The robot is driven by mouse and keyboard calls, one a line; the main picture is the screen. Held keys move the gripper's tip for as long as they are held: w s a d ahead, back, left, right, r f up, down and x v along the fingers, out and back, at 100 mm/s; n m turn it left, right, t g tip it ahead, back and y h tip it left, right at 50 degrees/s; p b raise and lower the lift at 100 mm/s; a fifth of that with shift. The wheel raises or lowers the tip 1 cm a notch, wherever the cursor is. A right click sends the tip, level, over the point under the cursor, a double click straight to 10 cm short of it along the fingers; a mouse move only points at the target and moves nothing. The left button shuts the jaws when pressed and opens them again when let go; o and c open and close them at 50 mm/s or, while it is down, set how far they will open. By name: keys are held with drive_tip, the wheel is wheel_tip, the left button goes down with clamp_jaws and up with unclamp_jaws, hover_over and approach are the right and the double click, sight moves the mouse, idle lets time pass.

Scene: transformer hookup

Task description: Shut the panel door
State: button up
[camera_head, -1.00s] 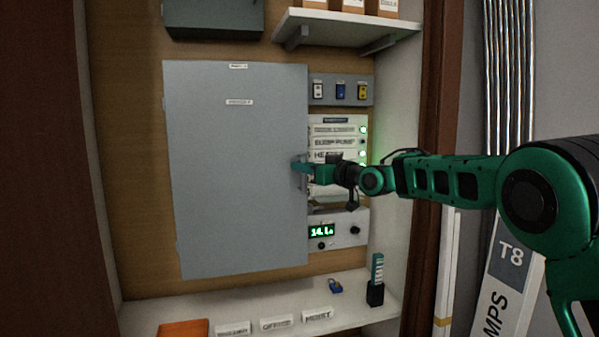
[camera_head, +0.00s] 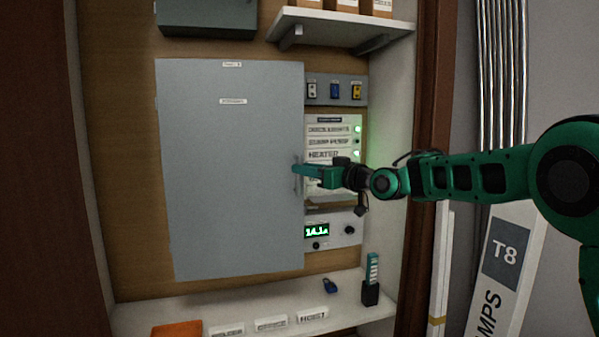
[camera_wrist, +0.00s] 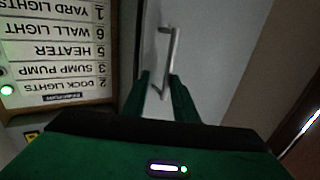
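The panel door (camera_head: 232,180) is a large grey sheet on the wooden back wall, its front face toward me. It looks flat or nearly flat against the panel; I cannot tell if a small gap remains at its right edge. Its handle (camera_head: 297,178) is an upright metal bar near that edge, seen also in the wrist view (camera_wrist: 173,48). My gripper (camera_head: 296,169) is at the handle. In the wrist view its two fingers (camera_wrist: 160,84) stand apart, with one end of the bar between them. I see no firm grip on the bar.
A label board (camera_head: 333,140) with green lights sits right of the door, behind my gripper. Below it is a meter box (camera_head: 335,231). An upper shelf (camera_head: 345,25) overhangs.

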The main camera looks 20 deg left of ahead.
drive_tip(key=v, duration=0.6)
drive_tip(key=shift+d, duration=0.15)
drive_tip(key=shift+w, duration=0.15)
